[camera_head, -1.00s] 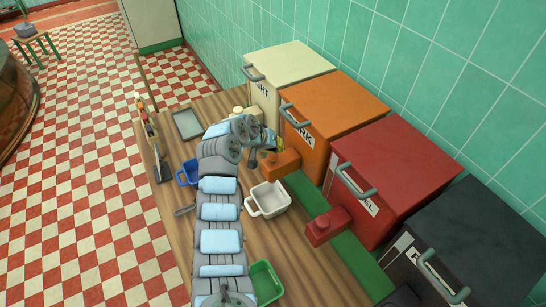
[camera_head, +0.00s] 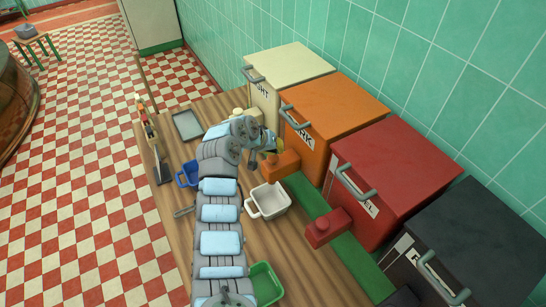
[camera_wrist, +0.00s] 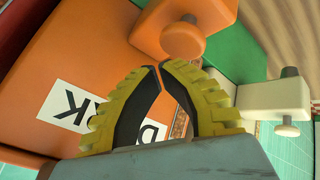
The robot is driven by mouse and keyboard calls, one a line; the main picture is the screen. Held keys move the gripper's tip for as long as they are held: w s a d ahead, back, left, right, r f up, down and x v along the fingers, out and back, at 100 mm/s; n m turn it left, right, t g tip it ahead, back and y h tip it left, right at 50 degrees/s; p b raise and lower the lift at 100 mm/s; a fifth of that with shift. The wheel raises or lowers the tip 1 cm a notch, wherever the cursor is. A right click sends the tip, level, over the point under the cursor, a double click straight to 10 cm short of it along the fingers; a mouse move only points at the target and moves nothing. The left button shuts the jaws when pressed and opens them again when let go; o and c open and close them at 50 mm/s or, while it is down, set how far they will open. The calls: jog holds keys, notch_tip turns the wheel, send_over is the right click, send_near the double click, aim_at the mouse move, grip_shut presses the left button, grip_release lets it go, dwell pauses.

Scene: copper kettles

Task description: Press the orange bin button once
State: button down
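The orange bin (camera_head: 340,108) stands against the wall between the cream bin and the red bin. Its orange button block (camera_head: 281,164) projects at the front, beside my gripper (camera_head: 268,151), which is partly hidden by my arm. In the wrist view, the round orange button (camera_wrist: 184,36) shows on the orange block near the top. My yellow-and-black fingers (camera_wrist: 159,67) curve together with their tips meeting and nothing between them. The tips are just below the button in the picture; I cannot tell whether they touch it. The bin's lettered white label (camera_wrist: 72,105) is partly covered by the fingers.
The cream bin (camera_head: 290,68), red bin (camera_head: 395,165) and black bin (camera_head: 475,240) stand in the same row. The red button block (camera_head: 327,228) projects nearby. A white container (camera_head: 268,201), blue container (camera_head: 187,174) and green container (camera_head: 265,283) stand on the wooden table.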

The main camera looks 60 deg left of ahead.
aim_at(276, 156)
jog(key=shift+f, duration=0.2)
jog(key=shift+f+b, duration=0.25)
jog(key=shift+b, duration=0.05)
jog(key=shift+f+b, duration=0.5)
jog(key=shift+f, duration=0.45)
dwell(1.5)
jog(key=shift+r+p, duration=0.6)
jog(key=shift+r, duration=0.75)
jog(key=shift+r, duration=0.1)
jog(key=shift+r+p, duration=0.95)
jog(key=shift+r, duration=1.45)
